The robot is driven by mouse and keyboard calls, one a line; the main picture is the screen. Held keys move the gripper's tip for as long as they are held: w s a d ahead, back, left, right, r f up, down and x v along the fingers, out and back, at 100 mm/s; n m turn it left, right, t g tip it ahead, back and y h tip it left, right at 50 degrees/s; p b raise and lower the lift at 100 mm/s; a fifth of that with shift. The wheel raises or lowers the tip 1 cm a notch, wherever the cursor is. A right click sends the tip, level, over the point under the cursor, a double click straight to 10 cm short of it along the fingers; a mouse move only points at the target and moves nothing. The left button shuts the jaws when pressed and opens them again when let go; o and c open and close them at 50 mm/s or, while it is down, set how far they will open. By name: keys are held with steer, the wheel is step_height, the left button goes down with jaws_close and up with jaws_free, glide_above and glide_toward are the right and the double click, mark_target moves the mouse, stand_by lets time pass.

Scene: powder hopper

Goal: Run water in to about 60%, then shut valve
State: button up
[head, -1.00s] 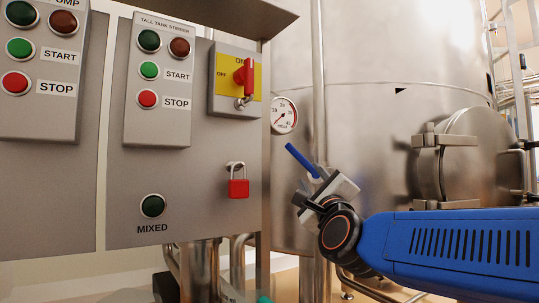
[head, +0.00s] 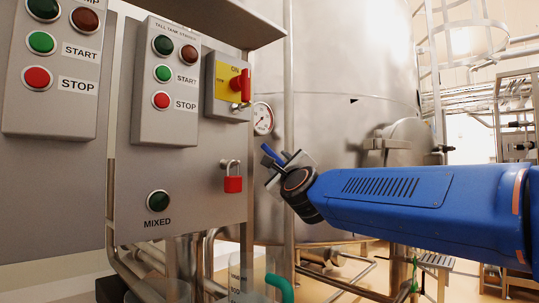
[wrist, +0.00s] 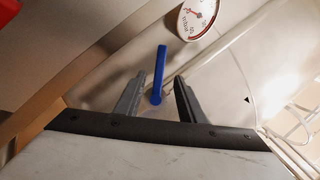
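A blue lever handle (head: 268,151), apparently the valve's, shows just past my gripper (head: 276,166) in the head view. In the wrist view the blue lever (wrist: 159,72) stands between and beyond the two fingers of my gripper (wrist: 160,90). The fingers are apart with clear space on both sides of the lever, so the gripper is open and does not hold it. The valve body is hidden. The steel tank (head: 340,75) stands behind, with a round dial gauge (head: 263,118); the gauge (wrist: 197,18) also shows in the wrist view. Its reading is too small to tell.
A grey control panel (head: 190,215) with START and STOP buttons fills the left. It carries a yellow and red switch (head: 231,82) and a red padlock (head: 233,184). A round hatch (head: 400,150) is on the tank. A green hose (head: 283,287) and pipes lie below.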

mark_target(272, 154)
steer(key=x, duration=1.3)
steer(key=shift+w, duration=0.2)
jaws_close()
